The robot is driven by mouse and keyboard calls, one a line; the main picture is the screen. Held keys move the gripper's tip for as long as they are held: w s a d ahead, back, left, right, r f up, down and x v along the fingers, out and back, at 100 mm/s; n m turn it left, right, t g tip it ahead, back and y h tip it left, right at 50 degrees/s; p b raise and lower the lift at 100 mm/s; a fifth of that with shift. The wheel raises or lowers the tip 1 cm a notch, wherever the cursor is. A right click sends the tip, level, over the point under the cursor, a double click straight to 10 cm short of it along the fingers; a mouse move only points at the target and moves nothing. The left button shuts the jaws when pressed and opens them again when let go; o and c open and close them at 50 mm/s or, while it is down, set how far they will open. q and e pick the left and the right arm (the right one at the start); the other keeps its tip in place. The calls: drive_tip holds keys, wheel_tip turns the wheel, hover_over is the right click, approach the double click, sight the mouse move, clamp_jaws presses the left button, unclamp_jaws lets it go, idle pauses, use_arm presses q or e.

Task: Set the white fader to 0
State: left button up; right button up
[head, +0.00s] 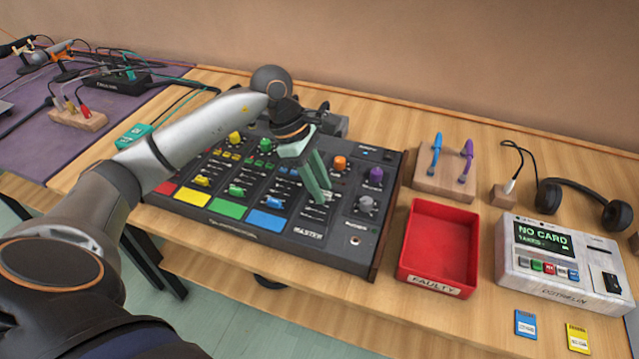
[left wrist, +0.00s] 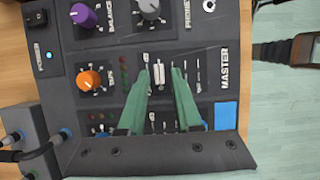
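The mixer (head: 225,228) lies on the wooden table, with its MASTER section at its right part. In the left wrist view the white fader (left wrist: 158,74) sits in the MASTER strip, beside the orange knob (left wrist: 89,80). My left gripper (head: 320,196) reaches down over that section with its green fingers. In the left wrist view the left gripper (left wrist: 162,71) is open, with a gap between its fingertips, and the white fader shows between them. I cannot tell whether the fingers touch it. In the head view the fingers largely hide the fader. My right gripper is not in view.
A red FAULTY tray (head: 438,282) stands right of the mixer. Beyond it are a card device (head: 562,270), headphones (head: 585,202) and a wooden block with blue and purple hooks (head: 445,182). The mixer's purple knob (head: 376,175) stands close to the gripper.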

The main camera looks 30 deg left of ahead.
use_arm(q)
drive_tip(key=shift+o, duration=0.8)
drive_tip(key=v, duration=1.2)
drive_tip(key=shift+r, duration=0.25)
drive_tip(key=shift+s+a, duration=0.1)
